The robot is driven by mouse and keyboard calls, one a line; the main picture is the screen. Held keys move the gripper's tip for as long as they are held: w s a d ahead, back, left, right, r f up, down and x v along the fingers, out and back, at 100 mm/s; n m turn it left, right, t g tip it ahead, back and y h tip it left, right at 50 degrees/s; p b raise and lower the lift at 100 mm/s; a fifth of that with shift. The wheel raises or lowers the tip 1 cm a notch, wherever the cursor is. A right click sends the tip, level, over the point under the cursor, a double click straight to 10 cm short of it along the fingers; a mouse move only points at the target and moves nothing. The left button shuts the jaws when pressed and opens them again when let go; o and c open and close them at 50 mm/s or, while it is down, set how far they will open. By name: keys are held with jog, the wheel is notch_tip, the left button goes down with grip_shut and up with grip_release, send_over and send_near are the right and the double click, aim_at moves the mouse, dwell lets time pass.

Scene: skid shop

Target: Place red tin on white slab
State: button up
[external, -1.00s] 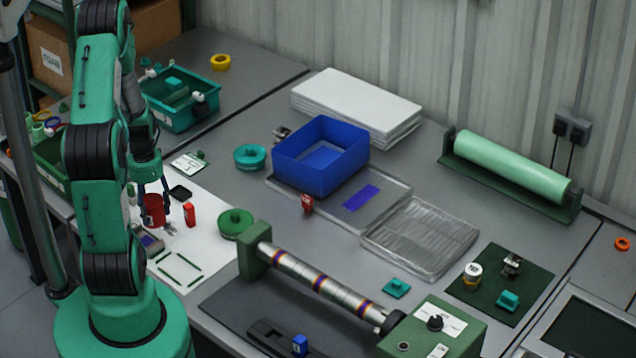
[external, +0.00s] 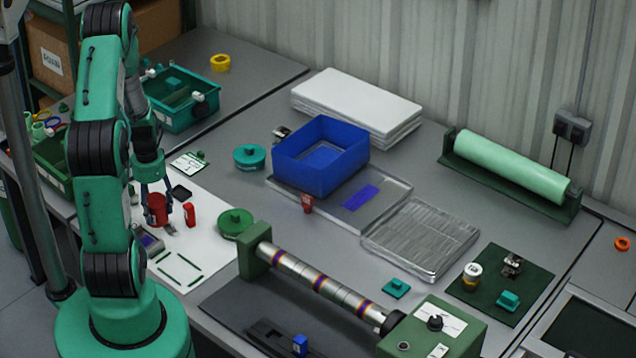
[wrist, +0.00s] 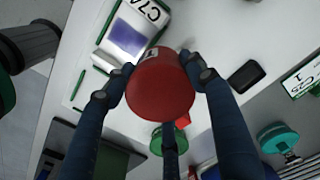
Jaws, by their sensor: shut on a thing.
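The red tin (external: 157,212) is between the fingers of my gripper (external: 157,204), at the left over the white work sheet. In the wrist view its round red top (wrist: 160,90) sits between my gripper's fingers (wrist: 160,75), which are shut on its sides. I cannot tell whether the tin touches the sheet or hangs just above it. The white slab (external: 352,98), a flat white stack, lies at the back middle against the wall, well to the right of my gripper. Its top is bare.
A blue bin (external: 320,175) on a grey tray stands in front of the slab. A small red box (external: 192,215) stands close right of the tin, with a black lid (external: 181,192) behind. A green round container (external: 235,222) and a roller (external: 315,285) lie to the right.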

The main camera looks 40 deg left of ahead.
jog(key=w+a, duration=0.2)
jog(key=w, duration=0.1)
jog(key=w+a+b, duration=0.1)
jog(key=w+a, duration=0.2)
jog(key=w+a+f+b, duration=0.1)
jog(key=w+a, duration=0.2)
jog(key=shift+w+a, duration=0.1)
jog(key=shift+w, duration=0.05)
jog(key=shift+f, duration=0.1)
jog(key=shift+f+b, duration=0.65)
jog(key=shift+f, duration=1.05)
jog(key=shift+f, duration=0.1)
jog(key=o, duration=1.4)
jog(key=shift+c, duration=0.2)
notch_tip(320, 180, up, 12)
jog(key=p, duration=0.3)
